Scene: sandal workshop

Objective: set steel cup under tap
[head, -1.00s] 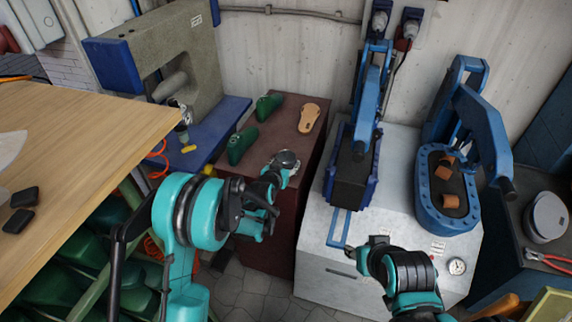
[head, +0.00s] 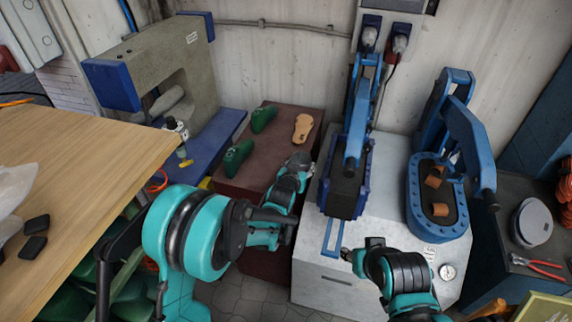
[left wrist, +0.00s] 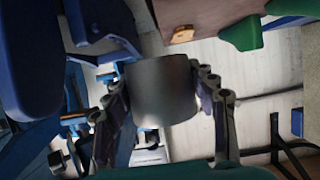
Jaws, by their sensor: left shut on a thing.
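The steel cup (left wrist: 162,92) is a plain grey metal cylinder held between the two fingers of my left gripper in the left wrist view. In the head view my left gripper (head: 299,161) is in the air over the right part of the dark red cabinet, left of the blue press, and its own arm hides most of the cup. My right gripper (head: 347,254) is low over the front of the white cabinet; its fingers are too small to judge. No tap can be made out in either view.
The dark red cabinet (head: 285,122) carries green shoe lasts (head: 238,157) and a tan sole (head: 302,128). Blue presses (head: 347,180) stand on the white cabinet (head: 312,240). A wooden table (head: 90,170) is at left, a grey machine (head: 185,60) behind it. Red pliers (head: 537,265) lie at right.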

